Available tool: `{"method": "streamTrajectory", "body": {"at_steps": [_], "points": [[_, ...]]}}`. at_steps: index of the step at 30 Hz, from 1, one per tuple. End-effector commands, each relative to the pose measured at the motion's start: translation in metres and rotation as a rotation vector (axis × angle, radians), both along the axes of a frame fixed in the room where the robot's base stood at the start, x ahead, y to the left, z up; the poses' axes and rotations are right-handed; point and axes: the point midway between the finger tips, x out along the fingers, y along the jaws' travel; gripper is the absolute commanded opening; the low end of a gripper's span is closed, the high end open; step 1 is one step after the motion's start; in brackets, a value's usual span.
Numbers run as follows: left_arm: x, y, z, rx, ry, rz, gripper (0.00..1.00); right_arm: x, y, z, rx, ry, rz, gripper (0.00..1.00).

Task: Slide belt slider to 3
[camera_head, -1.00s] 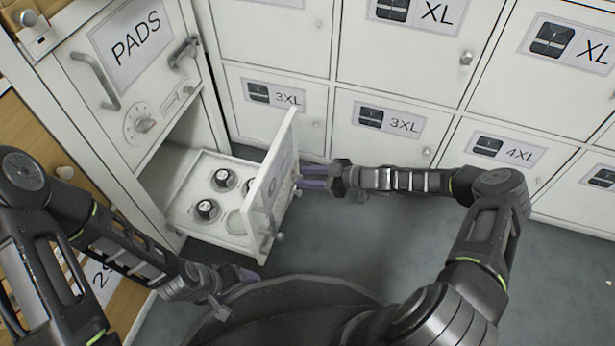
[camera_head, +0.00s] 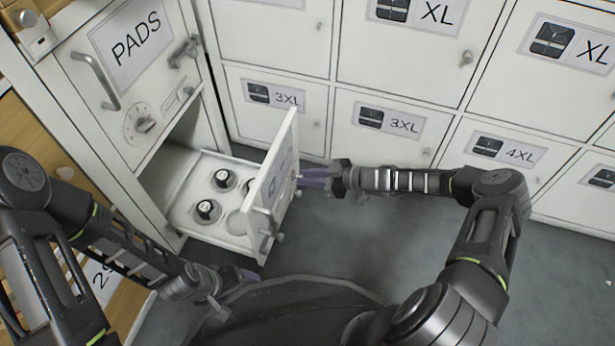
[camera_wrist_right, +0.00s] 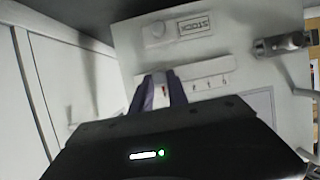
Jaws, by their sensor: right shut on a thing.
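The belt slider sits in a pale track plate (camera_wrist_right: 205,82) with small marks on the front of the pulled-out drawer (camera_head: 283,165). The marks are too small to read. My right gripper (camera_head: 303,177) reaches the drawer front from the right, and its fingers (camera_wrist_right: 160,92) are shut on the slider knob at the left part of the plate in the right wrist view. The knob is mostly hidden between the fingers. My left gripper (camera_head: 247,275) hangs low, in front of the drawer and apart from it; its finger opening is unclear.
The PADS cabinet (camera_head: 125,75) with a dial (camera_head: 142,124) stands at left. White lockers (camera_head: 400,50) line the back. The grey floor (camera_head: 350,235) is clear.

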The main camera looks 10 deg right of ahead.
Motion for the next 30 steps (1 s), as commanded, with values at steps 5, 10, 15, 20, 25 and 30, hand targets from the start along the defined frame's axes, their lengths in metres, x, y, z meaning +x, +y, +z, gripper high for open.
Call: {"method": "streamTrajectory", "body": {"at_steps": [5, 10, 15, 20, 25, 30], "points": [[0.000, 0.000, 0.000, 0.000, 0.000, 0.000, 0.82, 0.000, 0.000, 0.000, 0.000, 0.000, 0.000, 0.00], [0.000, 0.000, 0.000, 0.000, 0.000, 0.000, 0.82, 0.000, 0.000, 0.000, 0.000, 0.000, 0.000, 0.00], [0.000, 0.000, 0.000, 0.000, 0.000, 0.000, 0.82, 0.000, 0.000, 0.000, 0.000, 0.000, 0.000, 0.00], [-0.001, 0.000, 0.007, 0.001, 0.000, 0.000, 0.82, -0.011, 0.006, 0.001, 0.004, 0.004, 0.000, 0.00], [-0.002, -0.001, 0.011, 0.002, 0.001, -0.001, 0.82, -0.023, 0.014, 0.000, 0.001, 0.002, -0.001, 0.00], [-0.002, -0.001, 0.010, 0.002, 0.001, -0.001, 0.82, -0.023, 0.014, -0.001, 0.000, 0.001, 0.000, 0.00]]}}
